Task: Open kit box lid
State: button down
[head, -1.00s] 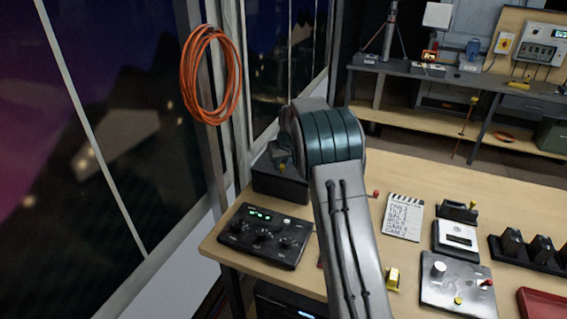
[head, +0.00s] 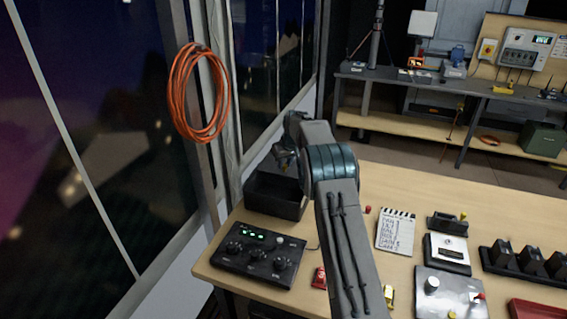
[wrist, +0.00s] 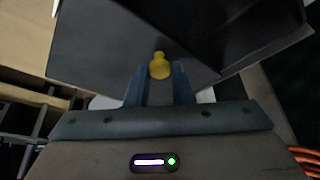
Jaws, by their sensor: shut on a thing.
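The kit box (head: 275,208) is a dark box at the back left corner of the wooden table in the head view. Its top looks open, with a dark hollow inside its rim. My gripper (head: 284,158) is above the box's back part, partly hidden by my arm. In the wrist view my gripper (wrist: 160,76) is shut on a small yellow knob (wrist: 160,66). The knob stands on a dark flat panel, which looks like the lid (wrist: 105,45). The lid is hard to make out in the head view, so its exact angle is unclear.
A black control panel with knobs (head: 258,256) lies in front of the box. A clapperboard-like notepad (head: 396,232) and several devices lie to the right. The window frame stands close behind the box, with an orange cable coil (head: 199,95) hanging on it.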

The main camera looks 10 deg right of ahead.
jog(key=c, duration=1.3)
grip_release()
jog(key=shift+o, duration=0.2)
jog(key=shift+r, duration=0.15)
jog(key=b+v, duration=0.3)
jog(key=v, duration=1)
jog(key=shift+s+r, duration=0.2)
jog(key=shift+r, duration=0.05)
